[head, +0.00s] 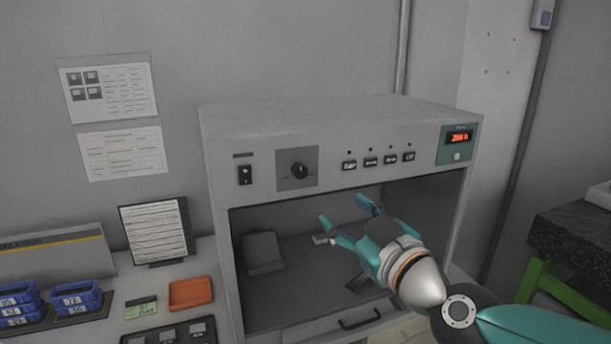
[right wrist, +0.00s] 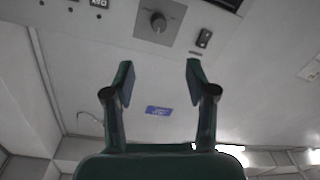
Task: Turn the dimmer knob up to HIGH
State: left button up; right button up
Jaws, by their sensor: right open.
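The dimmer knob (head: 299,171) is a round black knob on a grey square plate, on the front panel of the grey test cabinet (head: 330,118). It also shows in the right wrist view (right wrist: 158,22), beyond my fingertips. Its markings are too small to read. My right gripper (head: 343,218) is open and empty in front of the cabinet's opening, below and to the right of the knob, apart from it. Its two green fingers also show in the right wrist view (right wrist: 160,75). My left gripper is not in view.
A black rocker switch (head: 245,175) sits left of the knob, several push buttons (head: 390,160) and a red-lit display (head: 459,137) right of it. Blue bins (head: 78,299), an orange tray (head: 190,292) and a document stand (head: 156,232) stand left of the cabinet.

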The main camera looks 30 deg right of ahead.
jog(key=b, duration=0.1)
send_near(302, 174)
jog(key=w, duration=0.3)
jog(key=w+d, duration=0.1)
jog(key=w, duration=0.4)
jog(key=shift+w+d+r, duration=0.1)
jog(key=shift+w+d, duration=0.2)
grip_shut()
